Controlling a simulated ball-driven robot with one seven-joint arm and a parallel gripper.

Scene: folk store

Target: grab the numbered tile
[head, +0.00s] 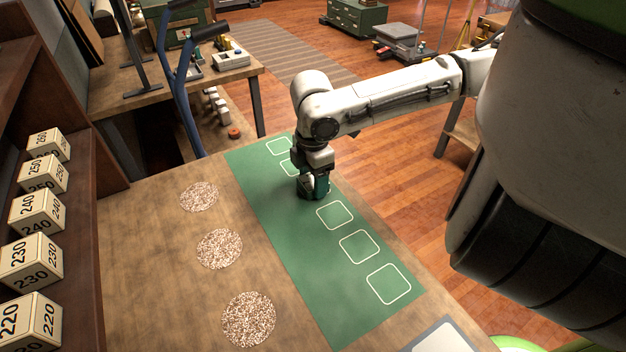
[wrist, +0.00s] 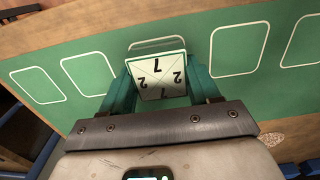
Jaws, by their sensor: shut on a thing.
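The numbered tile (wrist: 158,74) is a pale square with a green edge, marked with 1s and 2s around a diagonal cross. It shows between the fingers in the wrist view. My gripper (wrist: 160,88) has teal fingers and is shut on the tile. In the head view my gripper (head: 314,190) points down at the green mat (head: 310,245), over its row of white outlined squares. The tile is hidden there by the gripper. I cannot tell whether the tile touches the mat.
Three speckled round patches (head: 219,249) lie on the wooden table left of the mat. A shelf with several numbered blocks (head: 36,212) stands at the far left. A cluttered workbench (head: 150,75) stands behind.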

